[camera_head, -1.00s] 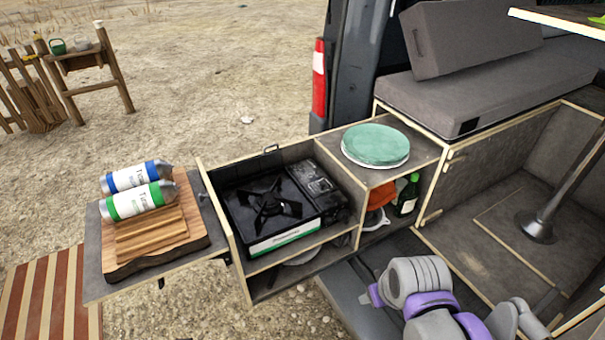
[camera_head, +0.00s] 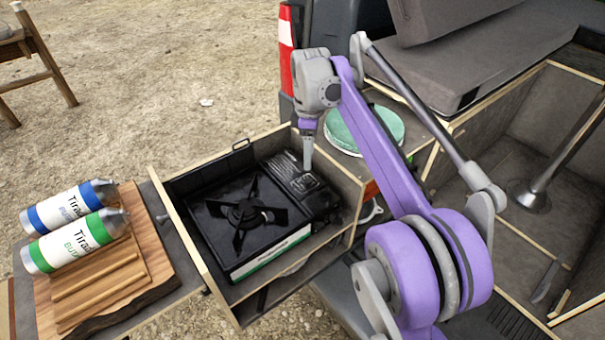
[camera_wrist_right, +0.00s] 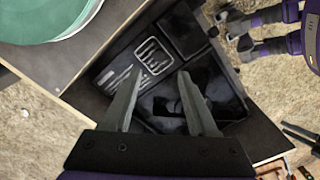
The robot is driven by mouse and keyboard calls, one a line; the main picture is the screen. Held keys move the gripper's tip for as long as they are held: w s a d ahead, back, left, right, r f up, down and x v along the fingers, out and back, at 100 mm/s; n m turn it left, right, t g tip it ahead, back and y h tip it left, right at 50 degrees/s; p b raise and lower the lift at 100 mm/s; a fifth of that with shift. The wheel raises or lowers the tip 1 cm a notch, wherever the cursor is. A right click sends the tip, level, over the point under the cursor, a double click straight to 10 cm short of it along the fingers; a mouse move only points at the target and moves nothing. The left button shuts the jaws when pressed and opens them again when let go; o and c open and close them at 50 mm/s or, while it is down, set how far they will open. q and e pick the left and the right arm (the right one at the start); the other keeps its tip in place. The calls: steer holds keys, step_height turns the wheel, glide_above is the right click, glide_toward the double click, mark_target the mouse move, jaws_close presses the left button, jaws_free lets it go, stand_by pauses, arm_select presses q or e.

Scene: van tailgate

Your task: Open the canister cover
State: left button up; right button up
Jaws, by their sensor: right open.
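The canister cover (camera_head: 300,178) is the dark lid with a printed label on the right side of the black camping stove (camera_head: 243,216). It looks closed and flat. In the right wrist view, the labelled cover (camera_wrist_right: 133,63) lies beyond my fingers. My right gripper (camera_head: 307,165) points down over the cover's far part. In the right wrist view, my right gripper's fingers (camera_wrist_right: 160,85) are apart with nothing between them. Whether a fingertip touches the cover cannot be told. Part of my left gripper (camera_wrist_right: 243,38) shows at the upper right of the right wrist view.
The stove sits in a pulled-out wooden drawer (camera_head: 187,240) with raised walls. Green plates (camera_head: 374,128) lie on the shelf to its right, behind my right arm. Two gas canisters (camera_head: 75,225) lie on a wooden board (camera_head: 152,255) at left.

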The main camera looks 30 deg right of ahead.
mark_target(308, 180)
step_height(308, 180, down, 8)
steer(key=shift+w+f+b, duration=0.1)
steer(key=shift+f+b, duration=0.05)
steer(key=shift+b, duration=0.3)
jaws_close()
stand_by(1.3)
